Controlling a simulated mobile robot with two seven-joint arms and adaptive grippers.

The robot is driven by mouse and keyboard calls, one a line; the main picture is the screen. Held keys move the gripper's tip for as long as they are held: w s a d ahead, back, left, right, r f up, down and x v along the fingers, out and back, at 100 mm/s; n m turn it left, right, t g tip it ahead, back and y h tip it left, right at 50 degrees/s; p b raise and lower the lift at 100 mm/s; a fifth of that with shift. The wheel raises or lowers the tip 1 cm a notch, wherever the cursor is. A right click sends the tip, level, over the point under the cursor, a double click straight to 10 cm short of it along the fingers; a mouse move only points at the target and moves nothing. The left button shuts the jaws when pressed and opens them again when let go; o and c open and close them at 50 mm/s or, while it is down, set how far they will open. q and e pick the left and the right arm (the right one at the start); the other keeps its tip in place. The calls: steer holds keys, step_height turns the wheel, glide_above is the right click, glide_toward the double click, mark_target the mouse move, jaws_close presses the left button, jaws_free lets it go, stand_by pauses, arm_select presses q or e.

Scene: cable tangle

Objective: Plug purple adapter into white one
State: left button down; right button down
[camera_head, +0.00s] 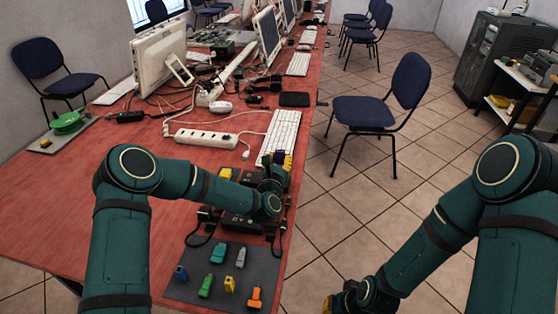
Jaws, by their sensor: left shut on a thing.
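My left gripper (281,158) is over the right edge of the red table, beside the white keyboard. It is shut on a small purple-blue piece (279,154), which looks like the purple adapter; the yellow fingers and my wrist hide most of it. I cannot make out a white adapter for certain. A white power strip (205,139) lies left of the gripper, with a white plug end (245,154) near its right end. My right gripper (337,303) is low in the picture, over the floor right of the table, and its fingers are too hidden to judge.
A grey mat (210,290) at the table's front holds several coloured adapters. Black devices with cables (241,222) lie behind it, under my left forearm. A keyboard (279,137), monitors and loose cables crowd the table farther back. A blue chair (370,111) stands to the right.

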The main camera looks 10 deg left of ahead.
arm_select(q)
steer(key=shift+f, duration=1.15)
stand_by(0.6)
steer(key=c, duration=0.7)
jaws_free()
steer(key=shift+c, duration=0.2)
steer(key=s, duration=1.2)
steer(key=shift+a, duration=0.45)
